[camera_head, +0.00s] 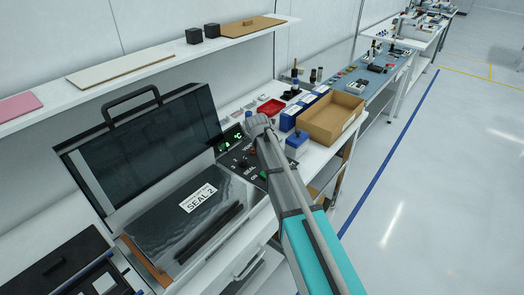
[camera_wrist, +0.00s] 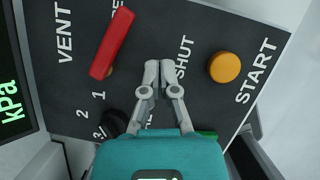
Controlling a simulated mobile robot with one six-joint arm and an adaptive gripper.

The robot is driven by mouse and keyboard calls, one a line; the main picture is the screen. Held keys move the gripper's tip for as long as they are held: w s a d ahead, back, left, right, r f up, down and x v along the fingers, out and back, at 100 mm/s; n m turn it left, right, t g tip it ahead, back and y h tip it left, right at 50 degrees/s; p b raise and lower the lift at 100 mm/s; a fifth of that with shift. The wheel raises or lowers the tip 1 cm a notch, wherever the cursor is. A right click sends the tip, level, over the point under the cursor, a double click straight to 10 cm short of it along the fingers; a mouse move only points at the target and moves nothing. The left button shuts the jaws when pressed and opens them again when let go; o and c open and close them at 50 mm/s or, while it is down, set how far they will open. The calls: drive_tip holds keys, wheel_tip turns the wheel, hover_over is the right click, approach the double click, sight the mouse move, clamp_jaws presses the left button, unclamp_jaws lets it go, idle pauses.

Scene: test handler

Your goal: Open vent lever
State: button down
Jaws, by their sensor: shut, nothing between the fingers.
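The vent lever is a red bar (camera_wrist: 112,44) on a dark control panel (camera_wrist: 205,30), lying at a slant between the words VENT and SHUT in the wrist view. My gripper (camera_wrist: 158,68) is shut and empty. Its fingertips show to the right of the lever's lower end, near the word SHUT, with a gap between them and the lever in the picture.
An orange START button (camera_wrist: 225,67) is right of my fingers. A black knob (camera_wrist: 113,123) with numbers is lower left. A kPa display (camera_wrist: 10,90) is at the left edge.

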drive_tip(key=shift+s+d+r+p, duration=0.45)
drive_tip(key=shift+s+r+p, duration=0.15)
drive_tip(key=shift+s, duration=0.25)
drive_tip(key=shift+s+d+r+p, duration=0.1)
drive_tip(key=shift+r+p, duration=0.5)
drive_tip(key=shift+p, duration=0.05)
drive_tip(key=s+d+r+p, duration=0.1)
drive_tip(key=s+r+p, duration=0.2)
drive_tip(key=r+p, duration=0.5)
drive_tip(key=s+d+r+p, duration=0.2)
drive_tip(key=r+p, duration=0.6)
drive_tip(key=shift+s+d, duration=0.15)
drive_tip(key=shift+s, duration=0.25)
drive_tip(key=shift+r, duration=0.1)
drive_tip(key=s+d+f+m+g+b, duration=0.1)
drive_tip(key=s+d+f+m+b, duration=0.2)
drive_tip(key=s+m, duration=0.4)
drive_tip(key=s+d+f+m+g+y+b, duration=0.1)
drive_tip(key=s+d+f+m+b, duration=0.1)
drive_tip(key=s+m, duration=0.5)
drive_tip(key=s+d+f+m+g+b, duration=0.2)
drive_tip(key=s+m, duration=0.5)
drive_tip(key=m, duration=1)
drive_tip(key=shift+s+d+f+y+b, duration=0.35)
drive_tip(key=shift+d+f+b, duration=0.45)
drive_tip(key=shift+d+f, duration=0.6)
drive_tip(key=shift+a+f, duration=0.1)
drive_tip(key=shift+a, duration=0.05)
